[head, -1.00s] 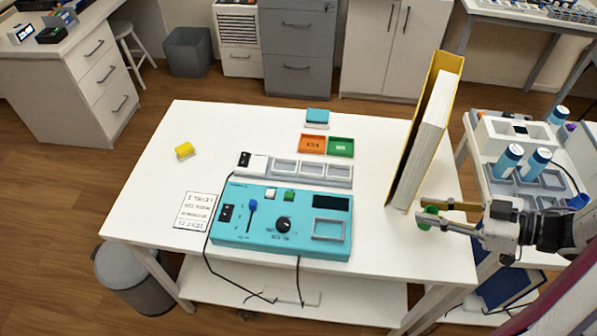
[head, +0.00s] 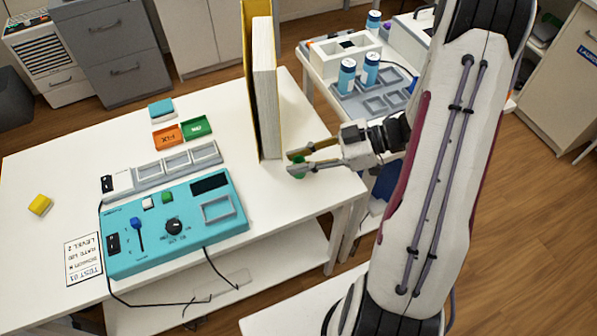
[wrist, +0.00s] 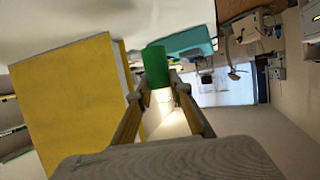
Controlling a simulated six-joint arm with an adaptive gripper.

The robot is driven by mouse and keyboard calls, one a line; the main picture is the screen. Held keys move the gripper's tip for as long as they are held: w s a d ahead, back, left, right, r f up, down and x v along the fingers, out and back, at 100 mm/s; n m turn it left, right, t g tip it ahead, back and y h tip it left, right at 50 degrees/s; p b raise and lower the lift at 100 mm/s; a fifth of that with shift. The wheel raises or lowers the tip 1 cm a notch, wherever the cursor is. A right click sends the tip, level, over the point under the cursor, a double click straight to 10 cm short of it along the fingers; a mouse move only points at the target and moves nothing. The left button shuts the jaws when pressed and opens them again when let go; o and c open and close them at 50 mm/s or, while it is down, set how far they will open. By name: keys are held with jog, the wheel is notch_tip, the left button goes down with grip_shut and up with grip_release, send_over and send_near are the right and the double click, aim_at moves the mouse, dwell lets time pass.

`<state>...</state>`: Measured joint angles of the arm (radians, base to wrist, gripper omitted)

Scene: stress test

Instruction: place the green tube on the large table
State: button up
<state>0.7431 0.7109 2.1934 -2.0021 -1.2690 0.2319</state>
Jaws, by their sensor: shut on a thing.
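The green tube (head: 298,168) is between the fingertips of my gripper (head: 298,163), which is shut on it. It shows beside the base of the tall yellow book, over the right part of the large white table (head: 55,145). Whether the tube touches the tabletop, I cannot tell. In the wrist view the green tube (wrist: 157,66) stands out past the ends of my gripper's fingers (wrist: 160,88). The fingers hide part of the tube in the head view.
The yellow book (head: 263,95) stands upright close to my gripper, filling the left of the wrist view. A teal control panel (head: 172,220) lies left of it, with orange (head: 167,137) and green (head: 197,127) trays behind. A yellow block (head: 40,204) lies far left.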

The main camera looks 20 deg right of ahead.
aim_at(299, 175)
jog(key=shift+f, duration=0.65)
jog(key=shift+f, duration=2.1)
jog(key=shift+f, duration=0.1)
jog(key=o, duration=0.9)
jog(key=shift+d+r, duration=0.15)
jog(key=shift+r, duration=0.05)
jog(key=v, duration=1.1)
jog(key=shift+s+d, duration=0.25)
jog(key=shift+d, duration=0.05)
